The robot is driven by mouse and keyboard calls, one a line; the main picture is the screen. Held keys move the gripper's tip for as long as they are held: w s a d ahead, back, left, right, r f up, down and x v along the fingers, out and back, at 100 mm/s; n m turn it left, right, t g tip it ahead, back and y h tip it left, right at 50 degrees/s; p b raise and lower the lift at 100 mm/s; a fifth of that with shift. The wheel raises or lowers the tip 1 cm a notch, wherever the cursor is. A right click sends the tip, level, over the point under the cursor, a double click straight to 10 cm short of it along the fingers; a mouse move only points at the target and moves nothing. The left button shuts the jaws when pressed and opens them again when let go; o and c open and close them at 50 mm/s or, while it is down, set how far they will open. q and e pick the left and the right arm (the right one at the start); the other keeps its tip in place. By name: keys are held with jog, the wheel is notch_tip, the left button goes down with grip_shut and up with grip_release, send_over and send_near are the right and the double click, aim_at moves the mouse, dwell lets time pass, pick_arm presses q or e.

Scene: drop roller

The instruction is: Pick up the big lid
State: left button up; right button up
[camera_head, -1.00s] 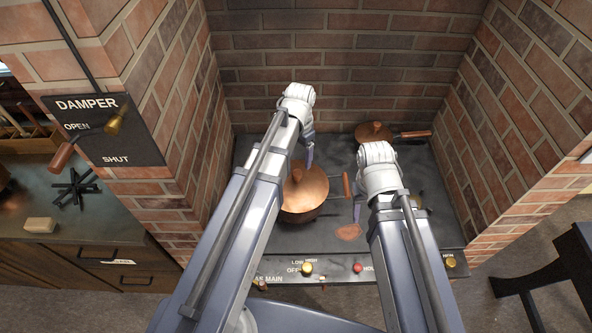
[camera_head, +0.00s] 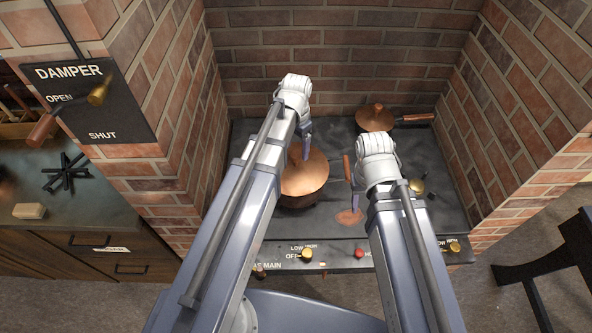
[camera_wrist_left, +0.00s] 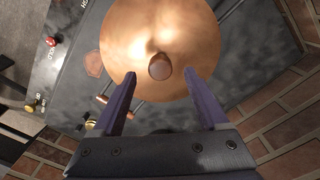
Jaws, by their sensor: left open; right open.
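The big lid (camera_head: 312,170) is a round copper cover with a knob, on the large copper pot (camera_head: 300,198) at the middle of the stove. In the left wrist view the lid (camera_wrist_left: 140,35) fills the top middle, with its round knob (camera_wrist_left: 160,66) near the fingertips. My left gripper (camera_head: 304,143) is above the lid, partly hidden by its own wrist. Its two fingers (camera_wrist_left: 161,76) are spread apart, with the knob between or just past their tips; contact cannot be told. My right gripper (camera_head: 354,198) is right of the pot, open and mostly hidden by its arm.
A smaller lidded copper pan (camera_head: 375,117) stands at the back right of the stove (camera_head: 330,232). Brick walls close in the back and sides. A damper panel (camera_head: 90,100) is on the left wall. Knobs (camera_head: 307,254) line the stove front.

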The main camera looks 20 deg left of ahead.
aim_at(296, 154)
pick_arm(q)
notch_tip(296, 154, down, 3)
jog(key=shift+f+b, duration=0.1)
jog(key=shift+b, duration=0.9)
jog(key=shift+r, duration=0.2)
pick_arm(e)
notch_tip(296, 154, down, 3)
jog(key=shift+r, duration=0.1)
pick_arm(q)
jog(key=shift+c, duration=0.3)
grip_shut()
